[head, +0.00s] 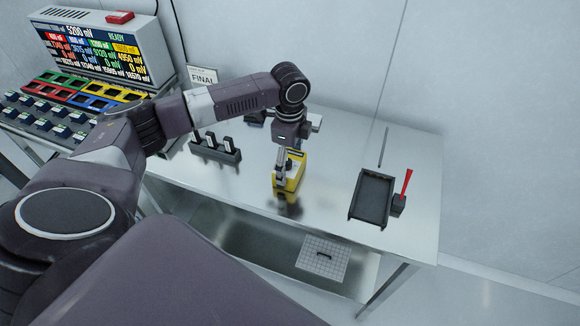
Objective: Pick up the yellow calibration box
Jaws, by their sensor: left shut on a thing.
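The yellow calibration box (293,178) is near the middle of the steel table, with a dark patch on its side. My left gripper (284,161) comes down over it from above and is shut on its upper left part. A yellow reflection shows on the table below the box; I cannot tell whether the box touches the table or is slightly above it. My right gripper is not in the head view.
A dark tray (372,196) with a red-handled lever (407,184) stands on the right. A dark rack (216,151) with upright pieces stands left of the box. The test handler (99,48) with coloured sockets is at the far left. Bare steel table (330,215) lies between box and tray.

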